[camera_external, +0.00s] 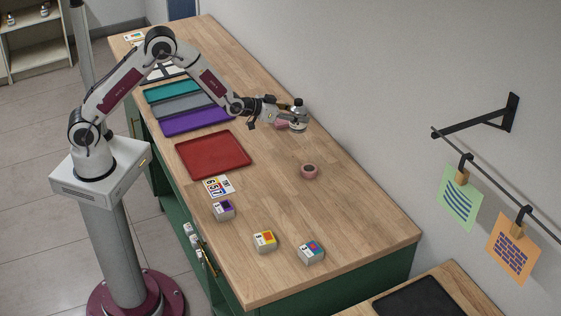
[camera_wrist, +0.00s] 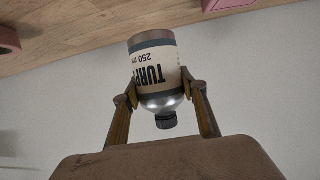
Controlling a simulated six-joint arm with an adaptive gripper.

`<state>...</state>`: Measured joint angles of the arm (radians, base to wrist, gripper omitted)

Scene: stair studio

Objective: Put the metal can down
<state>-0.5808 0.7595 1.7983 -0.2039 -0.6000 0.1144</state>
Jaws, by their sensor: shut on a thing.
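The metal can (camera_external: 299,113) is silvery with a dark cap and a pale label. In the wrist view the can (camera_wrist: 155,70) appears inverted, with label text reading "TURP" and "250 ml". My gripper (camera_external: 293,117) is shut on it, and in the wrist view the two fingers (camera_wrist: 160,92) press its sides near the shoulder. In the outside view the can is upright, over the far long side of the wooden table (camera_external: 350,220). I cannot tell whether its base touches the table.
A pink block-like thing (camera_external: 281,124) lies right by my gripper, partly hidden. A pink tape roll (camera_external: 309,171) lies in front. A red tray (camera_external: 212,156), a purple tray (camera_external: 196,121) and several small boxes (camera_external: 265,241) are on the table. Bare wood surrounds the tape roll.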

